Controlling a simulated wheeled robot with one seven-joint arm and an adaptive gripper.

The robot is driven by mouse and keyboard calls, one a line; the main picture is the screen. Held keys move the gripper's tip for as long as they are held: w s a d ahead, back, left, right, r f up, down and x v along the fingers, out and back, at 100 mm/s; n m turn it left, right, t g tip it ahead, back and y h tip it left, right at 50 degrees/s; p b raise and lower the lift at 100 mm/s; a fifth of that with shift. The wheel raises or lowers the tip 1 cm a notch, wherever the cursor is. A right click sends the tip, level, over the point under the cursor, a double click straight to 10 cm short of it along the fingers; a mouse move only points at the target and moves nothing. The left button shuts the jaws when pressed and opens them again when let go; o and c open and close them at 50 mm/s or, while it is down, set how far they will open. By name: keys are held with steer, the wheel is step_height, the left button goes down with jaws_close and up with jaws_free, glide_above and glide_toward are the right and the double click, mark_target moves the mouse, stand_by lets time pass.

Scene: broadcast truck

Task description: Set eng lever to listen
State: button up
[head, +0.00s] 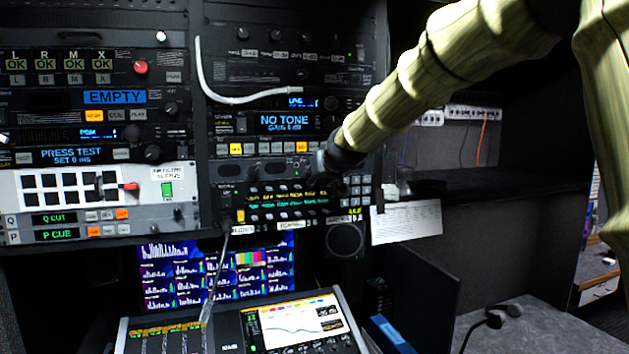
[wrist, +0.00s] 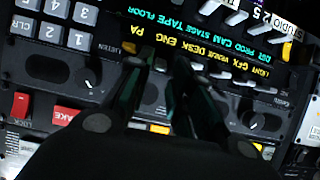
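The intercom panel (head: 283,200) in the head view carries two lit label rows and rows of small levers. In the wrist view, the yellow ENG label (wrist: 168,40) lies between PA and DESK. A small pale lever tip (wrist: 161,65) shows just below it, between my fingertips; I cannot tell its position or whether a finger touches it. My gripper (wrist: 163,78) has its two dark fingers apart, with a gap between them, close to the panel. The fingers hide much of the lower lever row. In the head view my gripper (head: 322,165) is small and dark against the panel's top edge.
Grey number keys (wrist: 55,28) and a red key (wrist: 65,115) lie left of my fingers in the wrist view. White levers (wrist: 236,16) stand at upper right. In the head view, a mixing console (head: 235,320) and a monitor (head: 218,268) sit below the panel.

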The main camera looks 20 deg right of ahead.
steer(key=shift+v, duration=2.8)
steer(key=shift+f, duration=0.1)
